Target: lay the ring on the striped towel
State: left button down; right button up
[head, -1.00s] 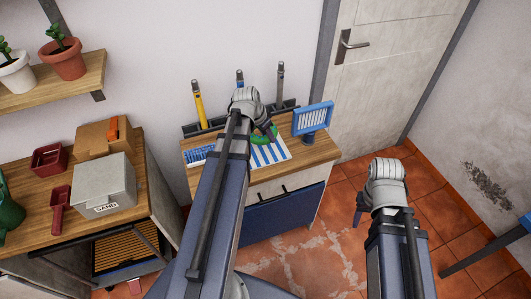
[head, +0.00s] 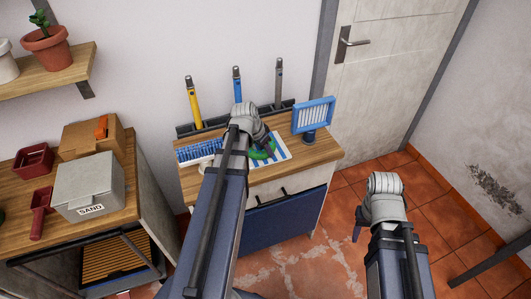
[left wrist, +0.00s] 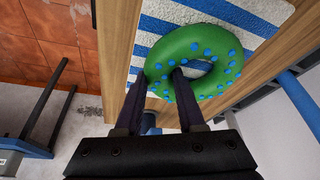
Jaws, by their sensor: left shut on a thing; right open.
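The ring is green with blue dots and shows in the left wrist view (left wrist: 205,45) and partly in the head view (head: 262,154). My left gripper (left wrist: 160,76) is shut on the ring's rim, with one finger through the hole and one outside. The striped towel, blue and white, lies on the wooden worktop below the ring in the left wrist view (left wrist: 150,27) and the head view (head: 281,146). I cannot tell whether the ring touches the towel. My right gripper (head: 358,226) is open and empty, off to the right of the cabinet.
A blue framed item on a stand (head: 313,116) stands at the worktop's right. A blue-and-white item (head: 199,151) lies at its left. Several upright handles stand in a rack (head: 222,124) behind. A sand box (head: 88,187) sits on the left bench. Floor on the right is clear.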

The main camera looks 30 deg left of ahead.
pick_arm(q)
jog(key=shift+f, duration=0.1)
jog(key=c, duration=0.5)
grip_release()
jog(key=p+v, duration=1.1)
jog(key=v, duration=0.1)
jog(key=shift+r, duration=0.25)
